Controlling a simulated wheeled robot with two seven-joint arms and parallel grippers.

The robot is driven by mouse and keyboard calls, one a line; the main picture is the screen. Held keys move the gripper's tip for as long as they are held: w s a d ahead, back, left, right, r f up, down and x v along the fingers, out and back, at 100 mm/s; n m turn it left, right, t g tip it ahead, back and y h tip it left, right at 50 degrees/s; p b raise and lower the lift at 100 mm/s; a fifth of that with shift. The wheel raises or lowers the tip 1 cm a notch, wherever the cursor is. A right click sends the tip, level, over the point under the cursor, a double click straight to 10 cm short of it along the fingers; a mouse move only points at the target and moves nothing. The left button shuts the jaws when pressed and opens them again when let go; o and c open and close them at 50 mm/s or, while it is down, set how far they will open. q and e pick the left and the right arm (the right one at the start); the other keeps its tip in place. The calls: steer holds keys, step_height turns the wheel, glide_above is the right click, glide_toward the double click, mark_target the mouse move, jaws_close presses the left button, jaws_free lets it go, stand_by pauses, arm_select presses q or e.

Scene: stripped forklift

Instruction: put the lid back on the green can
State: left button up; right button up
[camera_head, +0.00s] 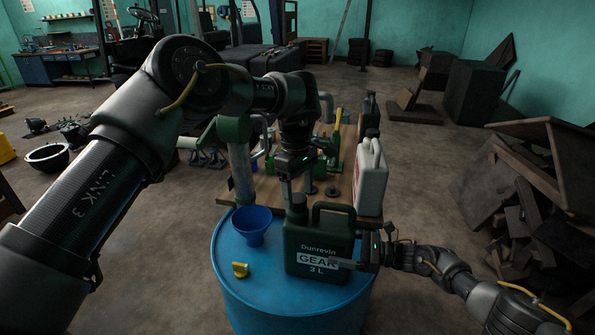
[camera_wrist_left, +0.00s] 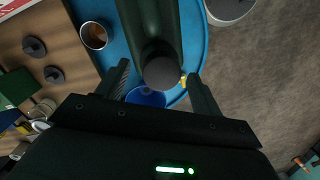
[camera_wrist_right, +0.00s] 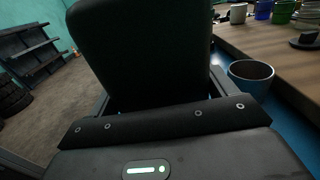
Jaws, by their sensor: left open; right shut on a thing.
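The green can (camera_head: 318,245) stands upright on a blue drum, its label reading "Dunrevin GEAR 3 L". A dark round lid (camera_head: 298,201) shows at the top of its neck; in the left wrist view its round top (camera_wrist_left: 162,73) lies between the fingers. I cannot tell how firmly it sits. My left gripper (camera_head: 297,187) is open, pointing down just above the lid, with its fingers (camera_wrist_left: 161,88) apart on either side. My right gripper (camera_head: 352,261) is shut on the can body from the right side; the can's dark side (camera_wrist_right: 145,50) fills the right wrist view.
A blue funnel (camera_head: 251,225) and a small yellow piece (camera_head: 240,269) are on the drum (camera_head: 285,316) left of the can. A white jug (camera_head: 371,178) stands behind right. A wooden bench (camera_head: 271,186) with tools and dark discs is behind. Scrap wood (camera_head: 520,205) lies far right.

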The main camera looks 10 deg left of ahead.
arm_select(q)
steer(key=n, duration=0.2)
steer(key=r+n, duration=0.1)
steer(key=n, duration=0.2)
steer(key=shift+w+d+n, duration=0.1)
steer(key=shift+w+n, duration=0.05)
steer(key=shift+n, duration=0.15)
steer(key=n, duration=0.5)
steer(key=shift+r+t, duration=0.3)
steer(key=shift+r, duration=0.05)
steer(key=n, duration=0.5)
steer(key=shift+r+n, duration=0.4)
steer(key=n, duration=0.5)
steer(key=shift+r, duration=0.35)
steer(key=n, duration=0.5)
steer(key=shift+r+n, duration=0.4)
steer(key=n, duration=0.5)
steer(key=shift+r, duration=0.4)
steer(key=n, duration=0.5)
steer(key=r+n, duration=0.1)
steer(key=n, duration=0.1)
steer(key=shift+s+n+t+y, duration=0.2)
steer(key=shift+n+t+y, duration=0.1)
steer(key=shift+n, duration=0.1)
steer(key=n, duration=0.2)
steer(key=r+n, duration=0.1)
steer(key=n, duration=0.2)
steer(key=shift+s+a, duration=0.15)
steer(key=shift+a, duration=0.05)
steer(key=shift+f, duration=0.1)
